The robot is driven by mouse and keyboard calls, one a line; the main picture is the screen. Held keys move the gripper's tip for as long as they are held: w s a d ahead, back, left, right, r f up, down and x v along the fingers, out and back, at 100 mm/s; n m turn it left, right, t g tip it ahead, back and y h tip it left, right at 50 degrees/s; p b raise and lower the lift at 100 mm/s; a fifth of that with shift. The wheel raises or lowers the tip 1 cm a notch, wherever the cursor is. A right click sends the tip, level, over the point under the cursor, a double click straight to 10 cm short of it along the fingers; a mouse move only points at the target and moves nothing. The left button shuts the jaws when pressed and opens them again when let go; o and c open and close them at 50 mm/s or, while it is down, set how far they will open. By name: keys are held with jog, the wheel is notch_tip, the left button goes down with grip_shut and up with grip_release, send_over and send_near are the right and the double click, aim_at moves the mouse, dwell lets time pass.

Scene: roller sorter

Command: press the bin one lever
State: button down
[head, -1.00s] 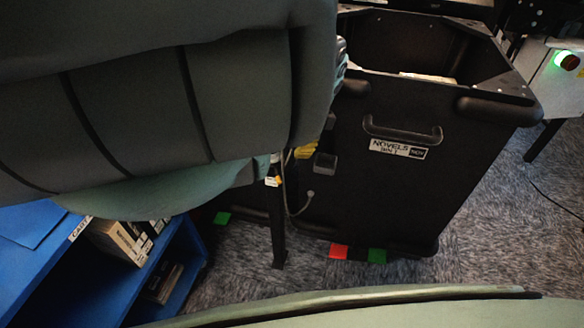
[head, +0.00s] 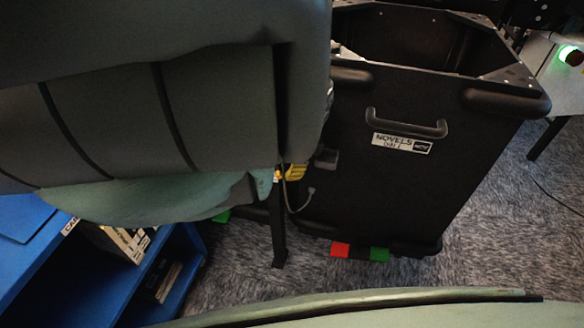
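The black bin (head: 385,190) with a label (head: 402,143) reading NOVELS and a smaller, blurred line stands upright right of centre. A red tab (head: 340,249) and a green tab (head: 379,254) show at its foot, with a dark piece between them. They look like parts of a floor lever, but I cannot tell for sure. My arm fills the upper left and hides the bin's left side.
A blue shelf cart (head: 165,270) with books stands at the lower left. Another green tab (head: 221,216) shows beside it. A machine with a green light (head: 570,55) is at the upper right. Carpet is clear at the lower right.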

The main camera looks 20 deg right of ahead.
jog(key=shift+s+a+m, duration=0.15)
jog(key=shift+a+m, duration=0.3)
jog(key=shift+m, duration=0.25)
dwell(0.6)
